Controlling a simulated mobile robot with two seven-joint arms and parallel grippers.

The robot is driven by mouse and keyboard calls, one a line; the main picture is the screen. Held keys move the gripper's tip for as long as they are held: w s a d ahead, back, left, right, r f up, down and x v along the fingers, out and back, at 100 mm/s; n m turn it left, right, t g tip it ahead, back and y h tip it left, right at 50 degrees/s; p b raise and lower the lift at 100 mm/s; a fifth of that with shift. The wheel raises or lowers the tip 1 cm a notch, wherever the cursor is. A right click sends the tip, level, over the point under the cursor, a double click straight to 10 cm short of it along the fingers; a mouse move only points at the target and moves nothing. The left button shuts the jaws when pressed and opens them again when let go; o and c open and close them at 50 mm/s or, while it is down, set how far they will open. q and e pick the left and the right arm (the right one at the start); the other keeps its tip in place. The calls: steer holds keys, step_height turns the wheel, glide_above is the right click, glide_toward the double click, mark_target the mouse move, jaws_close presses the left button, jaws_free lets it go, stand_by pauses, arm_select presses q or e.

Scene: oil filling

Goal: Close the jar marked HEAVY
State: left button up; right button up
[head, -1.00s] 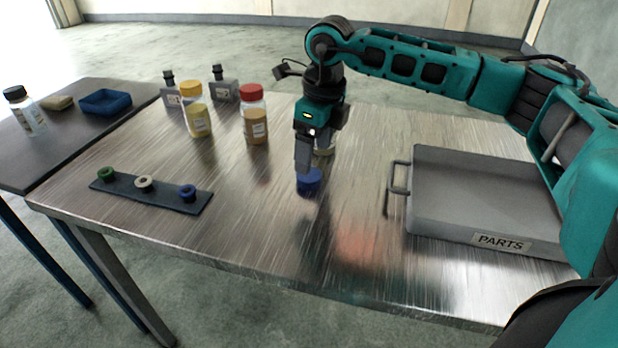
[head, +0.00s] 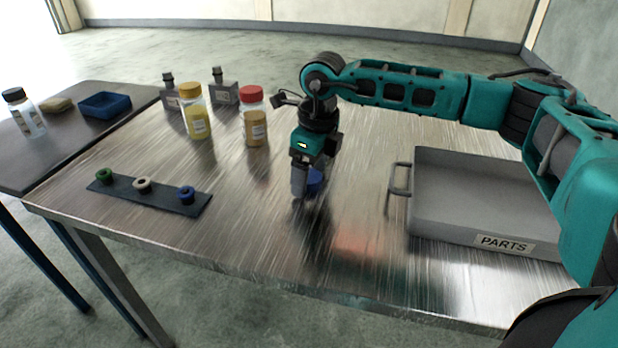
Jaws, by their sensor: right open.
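A blue lid (head: 316,181) lies on the metal table, partly hidden behind a finger of my right gripper (head: 307,182). The gripper points down, its jaws open, low over the table at the lid; I cannot tell if it touches the lid. A jar with a yellow cap (head: 196,112) and a jar with a red cap (head: 254,116) stand upright to the left, both labelled. The label words are too small to read, so I cannot tell which jar is HEAVY. My left gripper is not in view.
A grey PARTS tray (head: 503,243) with a handle sits at the right. A dark strip (head: 165,194) with green, white and blue rings lies at the left. Two grey boxes (head: 223,93) stand at the back. A side table (head: 70,140) holds a bottle and a blue tray.

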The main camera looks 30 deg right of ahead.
mark_target(310, 176)
steer(key=c, duration=1.1)
step_height(310, 176, up, 20)
steer(key=p, duration=0.3)
